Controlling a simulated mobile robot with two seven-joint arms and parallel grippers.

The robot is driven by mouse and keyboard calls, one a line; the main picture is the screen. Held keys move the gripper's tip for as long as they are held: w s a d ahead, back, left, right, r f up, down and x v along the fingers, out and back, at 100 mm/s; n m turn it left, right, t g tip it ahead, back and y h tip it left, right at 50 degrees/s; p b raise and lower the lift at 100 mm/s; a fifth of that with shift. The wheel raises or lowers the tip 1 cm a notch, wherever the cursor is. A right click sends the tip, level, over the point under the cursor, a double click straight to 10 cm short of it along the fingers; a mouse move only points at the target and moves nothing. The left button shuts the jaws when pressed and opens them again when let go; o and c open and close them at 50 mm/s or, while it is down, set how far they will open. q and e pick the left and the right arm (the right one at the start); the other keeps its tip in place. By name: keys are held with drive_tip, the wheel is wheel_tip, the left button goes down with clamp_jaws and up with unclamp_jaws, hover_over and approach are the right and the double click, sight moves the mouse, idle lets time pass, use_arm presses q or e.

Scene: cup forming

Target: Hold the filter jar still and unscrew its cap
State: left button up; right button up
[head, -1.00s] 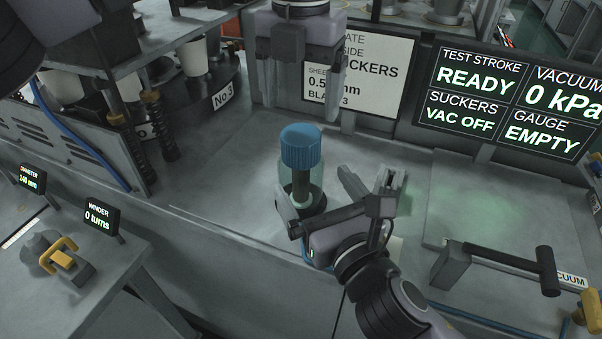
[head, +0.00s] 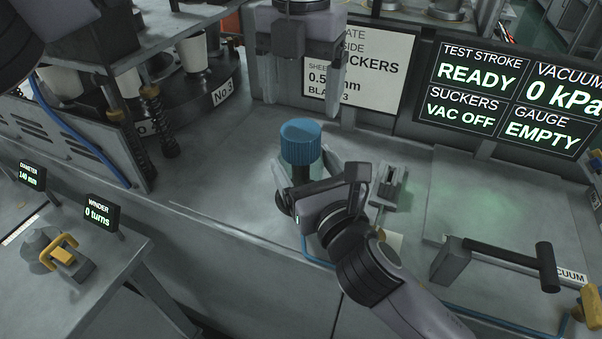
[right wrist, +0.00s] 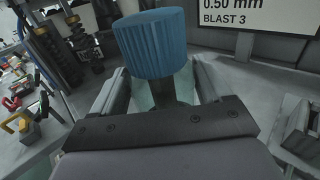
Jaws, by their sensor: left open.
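The filter jar has a ribbed blue cap (head: 301,143) and stands upright on the grey bench. Its clear greenish body is mostly hidden behind my right gripper. The cap is also large in the right wrist view (right wrist: 153,45). My right gripper (head: 306,172) is low at the jar, with one finger on each side of the body below the cap. I cannot tell whether the fingers press on the glass. The glass (right wrist: 143,97) shows between them in the right wrist view. My left gripper (head: 303,98) is open and empty, pointing down above and behind the cap, apart from it.
A small grey fixture (head: 388,187) stands just right of the jar. A sign (head: 357,70) and a display panel (head: 512,98) stand behind. A machine with white cups (head: 193,55) is at the left. The bench left of the jar is clear.

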sight(300, 129)
use_arm(q)
drive_tip(key=m, duration=2.1)
drive_tip(key=shift+m, duration=0.4)
drive_tip(key=m, duration=0.4)
drive_tip(key=shift+m, duration=0.4)
drive_tip(key=m, duration=0.4)
drive_tip(key=shift+m, duration=0.3)
drive_tip(key=m, duration=0.4)
drive_tip(key=shift+f+m, duration=0.25)
drive_tip(key=shift+m, duration=0.15)
wheel_tip(300, 129, down, 8)
drive_tip(key=shift+r, duration=0.25)
